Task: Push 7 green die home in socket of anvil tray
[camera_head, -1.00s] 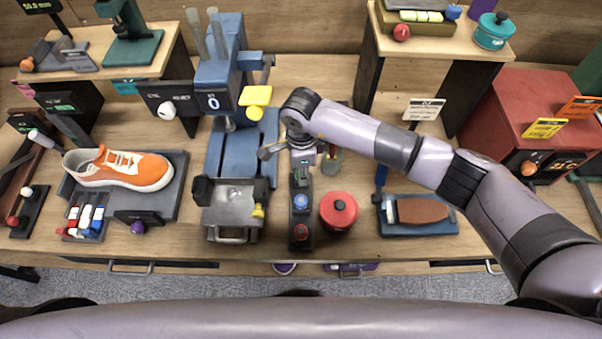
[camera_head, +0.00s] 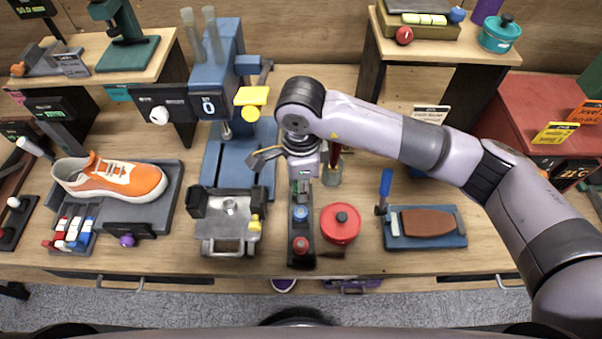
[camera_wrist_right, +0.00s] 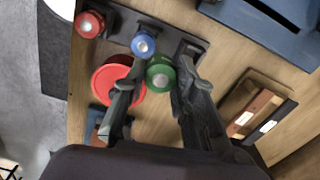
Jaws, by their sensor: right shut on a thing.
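The green die (camera_wrist_right: 160,73) is a round knob between the fingertips of my right gripper (camera_wrist_right: 155,85) in the right wrist view. The fingers are shut on it. It is at the end of a narrow dark strip (camera_head: 301,262) that also carries a blue knob (camera_head: 300,213) and a red knob (camera_head: 301,245). Its number and lower end are hidden, so I cannot tell how deep it sits. A grey metal tray (camera_head: 230,232) with a round centre piece, probably the anvil tray, stands left of the strip under the blue press (camera_head: 222,75). My left gripper is not in view.
A red round pot (camera_head: 340,224) stands close right of the strip. An orange sneaker (camera_head: 110,177) is on a grey stand at the left.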

